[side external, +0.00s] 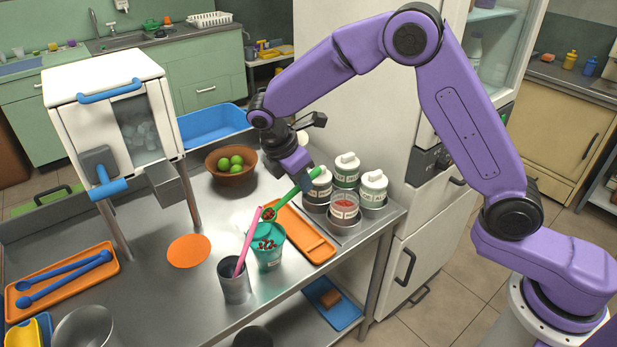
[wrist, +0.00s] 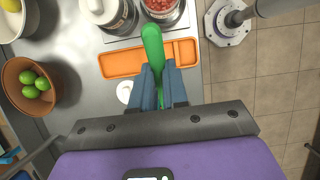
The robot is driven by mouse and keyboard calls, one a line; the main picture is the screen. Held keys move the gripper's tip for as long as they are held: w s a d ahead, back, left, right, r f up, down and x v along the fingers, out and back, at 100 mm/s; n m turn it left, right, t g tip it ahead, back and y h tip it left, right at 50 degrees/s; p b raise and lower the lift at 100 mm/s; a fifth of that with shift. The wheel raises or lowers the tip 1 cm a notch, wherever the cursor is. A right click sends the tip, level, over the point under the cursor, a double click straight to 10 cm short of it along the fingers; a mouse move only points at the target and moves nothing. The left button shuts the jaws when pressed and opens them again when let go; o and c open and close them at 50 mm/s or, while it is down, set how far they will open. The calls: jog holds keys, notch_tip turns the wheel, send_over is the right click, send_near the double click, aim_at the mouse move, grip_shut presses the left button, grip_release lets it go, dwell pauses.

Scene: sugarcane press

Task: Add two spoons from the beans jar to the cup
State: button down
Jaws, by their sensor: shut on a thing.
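My gripper (side external: 303,176) is shut on the green spoon (side external: 290,195), which also shows between the fingers in the wrist view (wrist: 153,45). The spoon slants down to the left, and its bowl (side external: 269,214) is just above the rim of the teal cup (side external: 268,258). The bowl appears to hold some dark red beans. Red beans also show inside the cup. The open beans jar (side external: 344,212) holds red beans and stands in the rack at right; it shows at the top of the wrist view (wrist: 161,10). The cup is not clear in the wrist view.
Several white-lidded jars (side external: 373,186) surround the beans jar. An orange tray (side external: 316,243) lies between cup and rack. A grey metal tumbler (side external: 234,284) with a pink utensil (side external: 248,240) stands left of the cup. A brown bowl of limes (side external: 231,172) is behind. An orange disc (side external: 189,251) lies at left.

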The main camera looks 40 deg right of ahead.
jog(key=a+h, duration=0.2)
jog(key=h, duration=0.1)
jog(key=a+h, duration=0.1)
jog(key=h, duration=0.1)
jog(key=shift+a+r, duration=0.35)
jog(key=shift+a+r+h, duration=0.3)
jog(key=shift+a+h, duration=0.35)
jog(key=shift+h, duration=0.1)
jog(key=shift+a+r+h, duration=0.3)
jog(key=shift+a+h, duration=0.3)
jog(key=shift+h, duration=0.1)
jog(key=shift+a+r+h, duration=0.3)
jog(key=shift+a+h, duration=0.35)
jog(key=shift+h, duration=0.1)
jog(key=shift+d+r+y, duration=0.2)
jog(key=shift+d+y, duration=0.55)
jog(key=shift+d+r+y, duration=0.15)
jog(key=shift+d+y, duration=0.55)
jog(key=shift+y, duration=0.05)
jog(key=shift+d+y, duration=0.55)
jog(key=shift+y, duration=0.05)
jog(key=shift+d+f+y, duration=0.1)
jog(key=shift+d+y, duration=0.8)
jog(key=shift+y, duration=0.1)
jog(key=shift+d+f+y, duration=0.25)
jog(key=shift+d+y, duration=0.4)
jog(key=shift+y, duration=0.45)
jog(key=shift+d, duration=0.1)
